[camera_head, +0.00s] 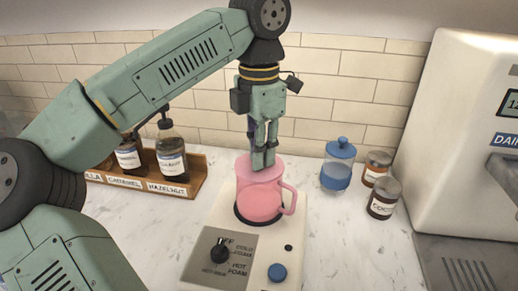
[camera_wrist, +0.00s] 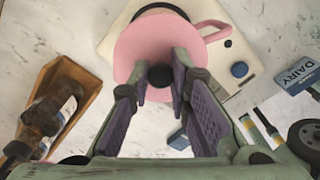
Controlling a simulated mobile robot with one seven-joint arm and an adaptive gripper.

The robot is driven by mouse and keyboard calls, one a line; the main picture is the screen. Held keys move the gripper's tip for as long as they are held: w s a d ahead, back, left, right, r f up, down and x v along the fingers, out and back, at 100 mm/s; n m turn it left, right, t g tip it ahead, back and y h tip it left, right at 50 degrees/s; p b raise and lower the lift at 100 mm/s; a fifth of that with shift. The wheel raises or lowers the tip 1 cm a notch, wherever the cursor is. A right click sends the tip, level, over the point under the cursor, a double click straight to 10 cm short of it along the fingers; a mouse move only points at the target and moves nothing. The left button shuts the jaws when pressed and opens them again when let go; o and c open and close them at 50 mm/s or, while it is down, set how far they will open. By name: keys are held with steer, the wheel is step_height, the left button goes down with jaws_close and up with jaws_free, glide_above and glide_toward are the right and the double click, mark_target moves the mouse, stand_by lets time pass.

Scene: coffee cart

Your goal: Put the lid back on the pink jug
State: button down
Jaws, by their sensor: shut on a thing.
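The pink jug (camera_head: 258,207) stands upright on the cream machine's round dark plate, its handle to the right. Its handle also shows in the wrist view (camera_wrist: 212,27). The pink lid (camera_wrist: 133,52) has a round black knob (camera_wrist: 160,76), which sits between my fingertips. My gripper (camera_head: 264,160) points down over the jug's top and is shut on the lid's knob. In the wrist view, my gripper's fingers (camera_wrist: 160,80) flank the knob. The lid covers the view into the jug. I cannot tell whether it touches the rim.
A wooden rack (camera_head: 188,190) of syrup bottles stands to the left. A blue lidded jar (camera_head: 336,172) and two brown jars (camera_head: 383,199) stand to the right, before a large white machine (camera_head: 455,130). The cream machine (camera_head: 262,248) has knobs in front. Marble counter is clear between them.

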steer(key=c, duration=1.4)
jaws_free()
steer(key=o, duration=0.5)
steer(key=shift+c, duration=0.2)
steer(key=shift+r+p, duration=0.5)
steer(key=shift+r, duration=3)
steer(key=shift+c, duration=0.3)
